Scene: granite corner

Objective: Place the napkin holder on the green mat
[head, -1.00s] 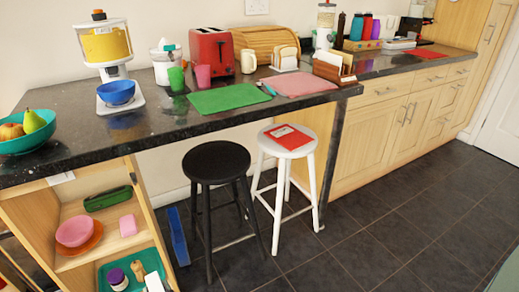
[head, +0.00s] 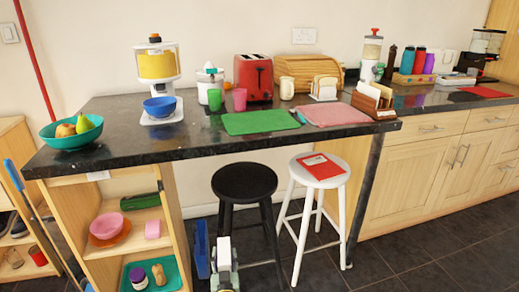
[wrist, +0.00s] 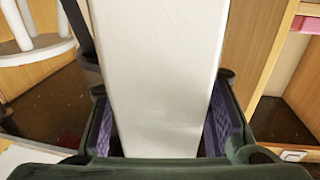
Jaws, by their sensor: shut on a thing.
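My gripper (wrist: 160,140) is shut on a tall, flat-sided white object (wrist: 158,75), with a purple-lined finger on each side. In the head view my gripper (head: 224,280) is low, in front of the stools, with a white part (head: 224,248) at its top. I cannot tell whether this white object is the napkin holder. The green mat (head: 258,122) lies flat and bare on the dark counter, well above my gripper. A wooden holder with white sheets (head: 374,104) stands at the counter's right end. A smaller white-and-brown holder (head: 325,88) stands behind the pink mat.
The pink mat (head: 335,111) lies right of the green mat. Green (head: 215,99) and pink cups (head: 239,99) and a red toaster (head: 253,78) stand behind. Black (head: 244,182) and white stools (head: 321,170) stand before the counter. An open shelf (head: 172,215) is at left.

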